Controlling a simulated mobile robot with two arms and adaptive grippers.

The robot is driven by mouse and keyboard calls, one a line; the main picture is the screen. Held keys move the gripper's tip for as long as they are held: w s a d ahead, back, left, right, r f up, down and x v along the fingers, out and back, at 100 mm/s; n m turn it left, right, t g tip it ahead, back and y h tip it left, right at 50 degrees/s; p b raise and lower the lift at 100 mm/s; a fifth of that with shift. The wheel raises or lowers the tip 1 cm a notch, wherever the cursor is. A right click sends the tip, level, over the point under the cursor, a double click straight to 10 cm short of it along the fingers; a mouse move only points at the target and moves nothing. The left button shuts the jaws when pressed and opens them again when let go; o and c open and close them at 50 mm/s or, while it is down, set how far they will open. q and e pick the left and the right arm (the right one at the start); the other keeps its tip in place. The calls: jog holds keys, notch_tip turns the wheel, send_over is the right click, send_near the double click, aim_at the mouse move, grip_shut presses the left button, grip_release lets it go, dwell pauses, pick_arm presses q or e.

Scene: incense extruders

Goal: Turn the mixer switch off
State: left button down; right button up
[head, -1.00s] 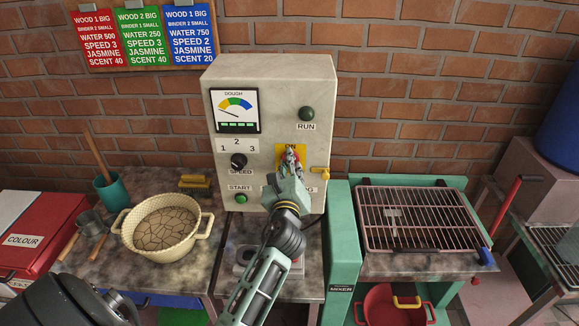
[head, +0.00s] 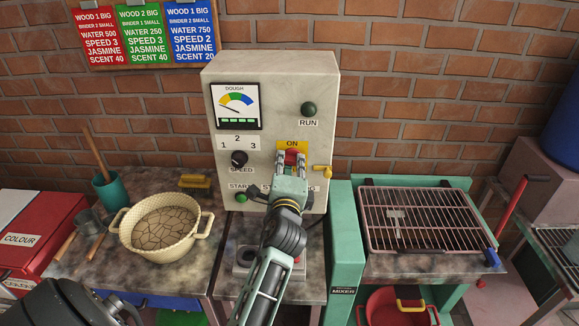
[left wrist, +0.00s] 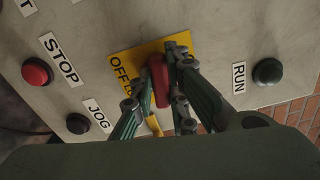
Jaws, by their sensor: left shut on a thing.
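The mixer switch is a red handle (head: 291,153) on a yellow plate (head: 282,146) on the front of the pale control box (head: 270,90). In the left wrist view the red handle (left wrist: 159,82) stands between my fingers, beside the word OFF on the plate (left wrist: 122,66). My left gripper (head: 290,161) is shut on the handle, with a finger on each side, and hides part of the plate and the labels below. My right gripper is not in view.
The box also carries a green RUN button (head: 309,109), a speed knob (head: 239,158) and a dough gauge (head: 236,106). A cream bowl (head: 128,240) stands left, a grill rack (head: 420,220) right.

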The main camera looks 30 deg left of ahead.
pick_arm(q)
jog(key=shift+f+n, duration=0.2)
jog(key=shift+n, duration=0.8)
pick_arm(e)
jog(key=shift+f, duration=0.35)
pick_arm(q)
jog(key=shift+b, duration=0.3)
jog(key=c, duration=1.7)
grip_release()
jog(key=shift+c, duration=0.2)
jog(key=shift+r, duration=0.1)
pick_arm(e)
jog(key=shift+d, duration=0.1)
